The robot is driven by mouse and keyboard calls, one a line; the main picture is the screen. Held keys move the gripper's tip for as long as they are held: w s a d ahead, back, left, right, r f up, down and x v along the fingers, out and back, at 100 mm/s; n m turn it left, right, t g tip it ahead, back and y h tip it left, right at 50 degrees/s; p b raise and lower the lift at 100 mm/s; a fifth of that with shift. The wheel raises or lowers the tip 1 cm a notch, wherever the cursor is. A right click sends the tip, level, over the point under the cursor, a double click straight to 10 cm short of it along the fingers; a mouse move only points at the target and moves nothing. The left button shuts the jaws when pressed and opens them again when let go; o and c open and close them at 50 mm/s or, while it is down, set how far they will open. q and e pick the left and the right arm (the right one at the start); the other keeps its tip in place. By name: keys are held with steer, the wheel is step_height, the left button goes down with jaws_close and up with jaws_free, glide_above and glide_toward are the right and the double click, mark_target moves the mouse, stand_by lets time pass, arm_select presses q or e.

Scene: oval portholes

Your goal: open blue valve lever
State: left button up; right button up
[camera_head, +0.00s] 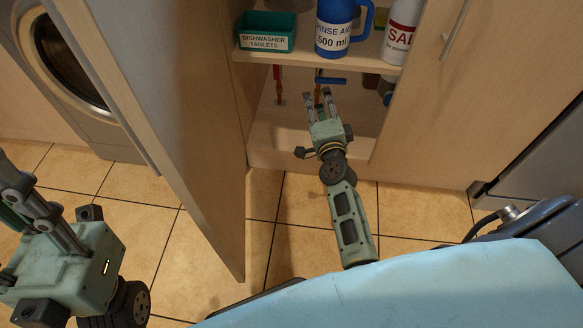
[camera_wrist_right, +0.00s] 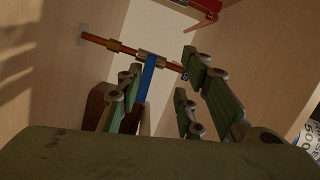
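The blue valve lever (camera_head: 331,81) is on a copper pipe (camera_head: 318,90) low inside the open cupboard, under the shelf. In the head view it lies crosswise just beyond my right gripper (camera_head: 317,93), which reaches into the cupboard with its fingers spread. In the right wrist view the blue lever (camera_wrist_right: 149,76) hangs from the pipe (camera_wrist_right: 115,47) between the open fingers (camera_wrist_right: 162,72), nearer the left one. I cannot tell whether a finger touches it. My left gripper (camera_head: 30,200) is at the lower left, away from the cupboard; its fingertips are partly cut off.
A red valve (camera_head: 279,78) stands left of the blue one; red parts (camera_wrist_right: 205,8) also show in the right wrist view. The shelf above holds a green tablet box (camera_head: 266,32), a blue rinse-aid jug (camera_head: 333,30) and a salt bottle (camera_head: 401,30). The open cupboard door (camera_head: 190,120) stands at the left.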

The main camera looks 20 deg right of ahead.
steer(key=s+a+f+n+g+y, duration=0.2)
steer(key=s+a+n+g+y, duration=0.1)
steer(key=s+a+n, duration=0.3)
steer(key=s+a+f+n+g+y, duration=0.3)
steer(key=s+a+n+y, duration=0.2)
steer(key=s+a+n, duration=0.2)
steer(key=shift+s+a+f+n, duration=0.2)
steer(key=shift+a+f+n, duration=0.15)
steer(key=shift+a+n, duration=0.45)
steer(key=shift+d, duration=0.15)
steer(key=shift+c, duration=0.6)
